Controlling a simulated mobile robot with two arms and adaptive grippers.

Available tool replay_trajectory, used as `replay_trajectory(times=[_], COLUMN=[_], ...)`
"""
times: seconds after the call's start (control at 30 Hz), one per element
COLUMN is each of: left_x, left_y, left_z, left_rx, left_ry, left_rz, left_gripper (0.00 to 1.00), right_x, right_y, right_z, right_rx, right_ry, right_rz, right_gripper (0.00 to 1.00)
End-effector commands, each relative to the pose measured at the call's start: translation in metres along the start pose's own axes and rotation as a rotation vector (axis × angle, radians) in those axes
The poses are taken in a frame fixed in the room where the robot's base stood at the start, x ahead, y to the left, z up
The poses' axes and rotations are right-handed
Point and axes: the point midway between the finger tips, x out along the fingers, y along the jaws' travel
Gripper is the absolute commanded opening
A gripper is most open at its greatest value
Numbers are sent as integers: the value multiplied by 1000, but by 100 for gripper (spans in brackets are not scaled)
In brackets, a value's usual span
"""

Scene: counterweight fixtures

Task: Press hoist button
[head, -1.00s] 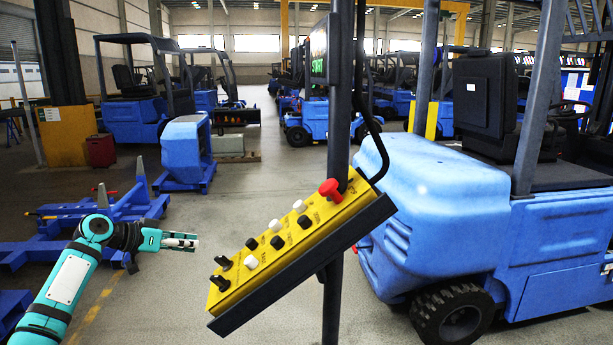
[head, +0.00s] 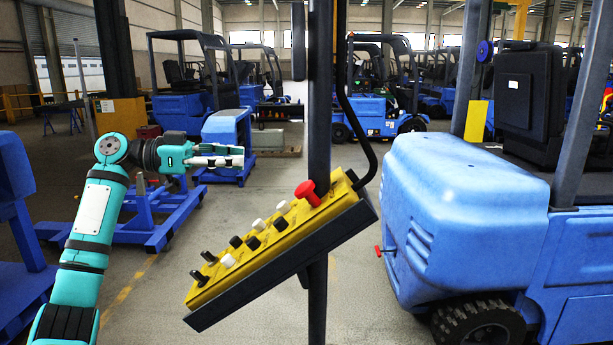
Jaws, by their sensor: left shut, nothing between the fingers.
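A yellow control panel (head: 262,256) with a dark housing is mounted at a tilt on a dark upright post (head: 318,120). It carries a red mushroom knob (head: 308,192) at its upper right end, and several white and black buttons and knobs (head: 253,241) below. The button labels are too small to read, so I cannot tell which is the hoist button. My left gripper (head: 240,156) is shut and empty. It points right, above and left of the panel, apart from it. My right gripper is not in view.
A large blue forklift (head: 465,215) stands close on the right. Blue wheeled frames (head: 150,215) stand on the floor behind my left arm. More forklifts (head: 375,110) are parked at the back. Grey floor between them is open.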

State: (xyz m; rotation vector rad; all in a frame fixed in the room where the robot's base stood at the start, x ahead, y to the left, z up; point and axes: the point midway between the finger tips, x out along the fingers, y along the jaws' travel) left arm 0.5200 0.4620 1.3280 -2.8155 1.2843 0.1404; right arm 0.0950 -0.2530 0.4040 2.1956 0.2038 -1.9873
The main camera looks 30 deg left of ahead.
Motion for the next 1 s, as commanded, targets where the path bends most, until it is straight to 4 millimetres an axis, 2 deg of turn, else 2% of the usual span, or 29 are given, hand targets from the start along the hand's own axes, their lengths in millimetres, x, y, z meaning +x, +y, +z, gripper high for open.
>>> replay_trajectory(times=[0.17,0.3,0.47,0.77,1.0], left_x=[0,9,34,98,123], left_y=[0,-1,0,0,-1], left_z=[0,-1,-3,-4,21], left_rx=[-1,-2,-3,-3,-5], left_ry=[-1,-1,-2,0,-2], left_rz=[-2,-1,1,0,-2], left_gripper=[0,0,0,0,0], right_x=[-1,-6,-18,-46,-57], right_y=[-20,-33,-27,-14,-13], right_z=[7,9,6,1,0], right_rx=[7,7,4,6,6], right_ry=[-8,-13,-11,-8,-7], right_rz=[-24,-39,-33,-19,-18], right_gripper=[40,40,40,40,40])
